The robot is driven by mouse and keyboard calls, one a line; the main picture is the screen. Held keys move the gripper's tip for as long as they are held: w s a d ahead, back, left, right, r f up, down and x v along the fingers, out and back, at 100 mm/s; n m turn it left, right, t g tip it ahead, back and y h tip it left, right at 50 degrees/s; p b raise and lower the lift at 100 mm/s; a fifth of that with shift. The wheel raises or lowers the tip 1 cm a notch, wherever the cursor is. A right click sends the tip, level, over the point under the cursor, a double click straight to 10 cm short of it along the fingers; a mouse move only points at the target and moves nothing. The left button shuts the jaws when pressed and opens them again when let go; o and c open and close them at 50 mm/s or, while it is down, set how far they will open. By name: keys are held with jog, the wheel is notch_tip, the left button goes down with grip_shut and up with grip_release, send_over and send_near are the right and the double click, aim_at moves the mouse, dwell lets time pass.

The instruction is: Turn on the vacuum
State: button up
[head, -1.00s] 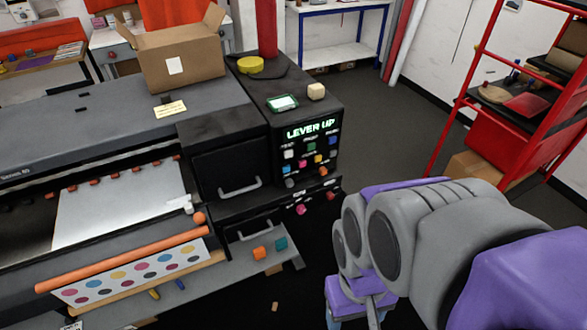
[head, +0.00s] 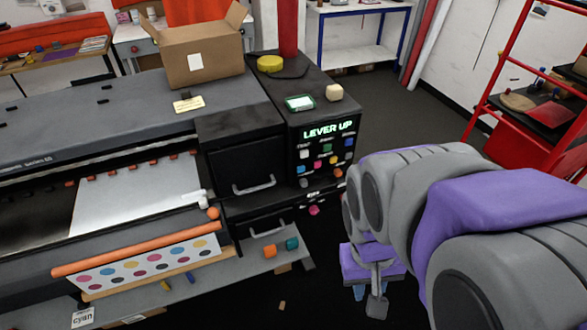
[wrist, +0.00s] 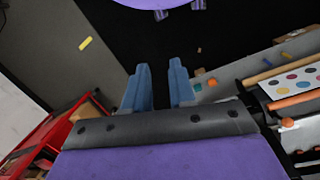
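The control panel (head: 326,148) is the front of a black box at the right end of a large flatbed printer (head: 120,115). It has a green lit "LEVER UP" display (head: 327,130) above rows of small coloured buttons and knobs. The labels are too small to read, so I cannot tell which control is the vacuum's. My gripper (wrist: 158,70) shows two blue fingers with a gap between them in the wrist view, open and empty. In the head view it hangs low in front of the panel, to its right, apart from it. The panel is not clearly visible in the wrist view.
A red shelf rack (head: 485,100) stands at right. Dark floor between is mostly clear.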

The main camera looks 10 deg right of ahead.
jog(key=w+d+h, duration=0.1)
jog(key=w, duration=0.4)
jog(key=w+d+t+h, duration=0.1)
jog(key=w, duration=0.4)
jog(key=w+d+f+m+h, duration=0.1)
jog(key=w+d, duration=0.1)
jog(key=w, duration=0.3)
jog(key=shift+w+f+t, duration=0.1)
jog(key=shift+w+t, duration=0.2)
jog(key=shift+w, duration=0.1)
grip_shut()
jog(key=w+a+f+n+t+h, duration=0.1)
jog(key=w+a+f, duration=0.15)
jog(key=w, duration=0.45)
jog(key=w+a+f+t, duration=0.2)
jog(key=w+f, duration=0.1)
jog(key=w, duration=0.4)
jog(key=w+a+f+n+t+h, duration=0.1)
jog(key=w+a+f, duration=0.15)
jog(key=w, duration=0.45)
jog(key=w+a+f+n+t+y, duration=0.1)
jog(key=w+a+f, duration=0.6)
jog(key=a+f, duration=0.3)
jog(key=shift+w+a+f+n+t+y, duration=0.2)
jog(key=shift+a+n+t+y, duration=0.1)
jog(key=shift+a+t+y, duration=0.15)
